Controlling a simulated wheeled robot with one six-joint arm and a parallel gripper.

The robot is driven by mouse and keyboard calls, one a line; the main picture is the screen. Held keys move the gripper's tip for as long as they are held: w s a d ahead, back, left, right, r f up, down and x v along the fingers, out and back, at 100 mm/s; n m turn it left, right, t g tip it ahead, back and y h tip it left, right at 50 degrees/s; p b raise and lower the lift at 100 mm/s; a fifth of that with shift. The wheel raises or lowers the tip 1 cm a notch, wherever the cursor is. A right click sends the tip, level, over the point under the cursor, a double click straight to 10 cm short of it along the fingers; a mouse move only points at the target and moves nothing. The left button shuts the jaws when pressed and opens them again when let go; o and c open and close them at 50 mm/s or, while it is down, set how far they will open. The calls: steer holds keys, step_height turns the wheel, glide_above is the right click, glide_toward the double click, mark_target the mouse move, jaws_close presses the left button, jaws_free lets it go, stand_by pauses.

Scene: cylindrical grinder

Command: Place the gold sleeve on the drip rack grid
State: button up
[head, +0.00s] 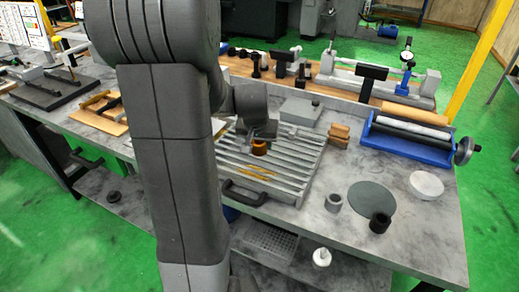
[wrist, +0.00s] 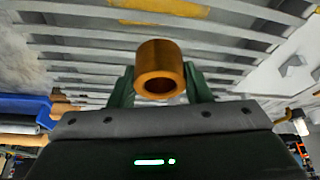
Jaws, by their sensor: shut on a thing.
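The gold sleeve (wrist: 159,60) sits between the two green fingers of my gripper (wrist: 160,88) in the wrist view, its open end toward the camera. My gripper is shut on it. In the head view the sleeve (head: 260,147) shows small and orange over the grey slatted drip rack grid (head: 290,190). The rack also fills the background of the wrist view (wrist: 90,50). I cannot tell whether the sleeve touches the slats. My arm hides the left side of the rack in the head view.
Yellow strips (head: 255,172) lie on the rack. A grey ring (head: 333,203), a black ring (head: 380,222) and a dark round disc (head: 371,199) lie to the right on the bench. A black handle (head: 243,194) projects at the rack's front.

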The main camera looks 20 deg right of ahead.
mark_target(259, 158)
steer(key=shift+f, duration=1.35)
steer(key=shift+f, duration=0.1)
steer(key=shift+f, duration=0.15)
steer(key=o, duration=1.4)
steer(key=shift+r, duration=0.4)
steer(key=v, duration=1.1)
steer(key=shift+s+a+r, duration=0.1)
steer(key=shift+r, duration=0.2)
